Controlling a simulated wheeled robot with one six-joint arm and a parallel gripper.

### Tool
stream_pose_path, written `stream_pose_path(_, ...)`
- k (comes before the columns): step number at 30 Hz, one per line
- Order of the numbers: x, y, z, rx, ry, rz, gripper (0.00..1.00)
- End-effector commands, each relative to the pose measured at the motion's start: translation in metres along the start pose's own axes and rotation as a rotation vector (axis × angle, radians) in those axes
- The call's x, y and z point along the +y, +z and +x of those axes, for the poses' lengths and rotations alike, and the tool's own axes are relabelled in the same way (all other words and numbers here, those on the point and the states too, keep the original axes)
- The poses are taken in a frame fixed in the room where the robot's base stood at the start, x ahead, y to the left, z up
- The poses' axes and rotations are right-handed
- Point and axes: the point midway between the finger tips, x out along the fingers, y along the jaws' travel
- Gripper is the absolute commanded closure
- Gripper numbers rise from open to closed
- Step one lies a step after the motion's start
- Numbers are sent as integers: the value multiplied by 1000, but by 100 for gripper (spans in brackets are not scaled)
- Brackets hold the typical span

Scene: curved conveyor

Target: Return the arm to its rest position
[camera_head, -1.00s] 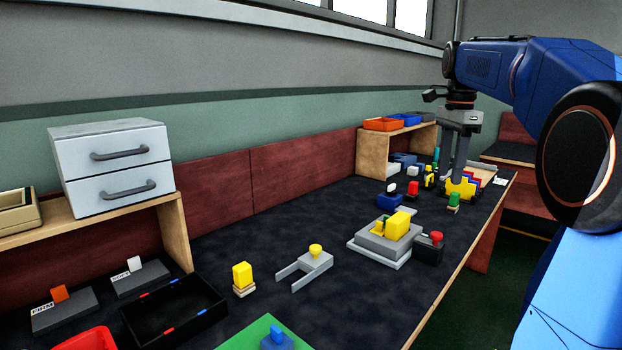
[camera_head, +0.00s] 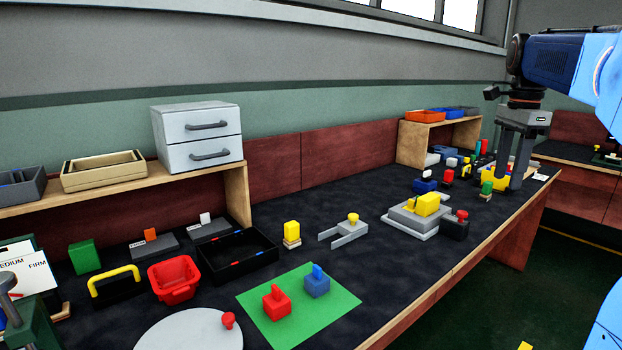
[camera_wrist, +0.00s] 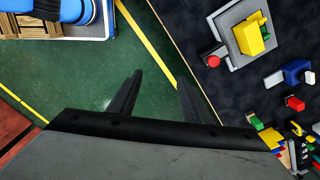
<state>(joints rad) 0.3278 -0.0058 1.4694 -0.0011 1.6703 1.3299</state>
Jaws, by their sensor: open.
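My gripper (camera_head: 507,184) hangs pointing down at the far right end of the bench (camera_head: 388,318) in the head view. In the wrist view its two dark fingers (camera_wrist: 160,80) are spread apart with nothing between them. Green floor (camera_wrist: 165,38) shows beneath them, beside the bench edge. My blue arm reaches in from the right of the head view.
Near my gripper stand a green block (camera_head: 487,188) and several small coloured parts. A grey fixture with a yellow block (camera_head: 427,204) and a red-knobbed black block (camera_head: 455,225) are nearer. A wooden shelf (camera_head: 412,141) stands behind.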

Motion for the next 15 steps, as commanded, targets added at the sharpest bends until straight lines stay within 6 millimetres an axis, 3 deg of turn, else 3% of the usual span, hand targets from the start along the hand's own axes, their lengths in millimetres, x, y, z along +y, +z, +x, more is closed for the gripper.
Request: stream_pose_path(15,45,38,21,20,-62,-264,55)
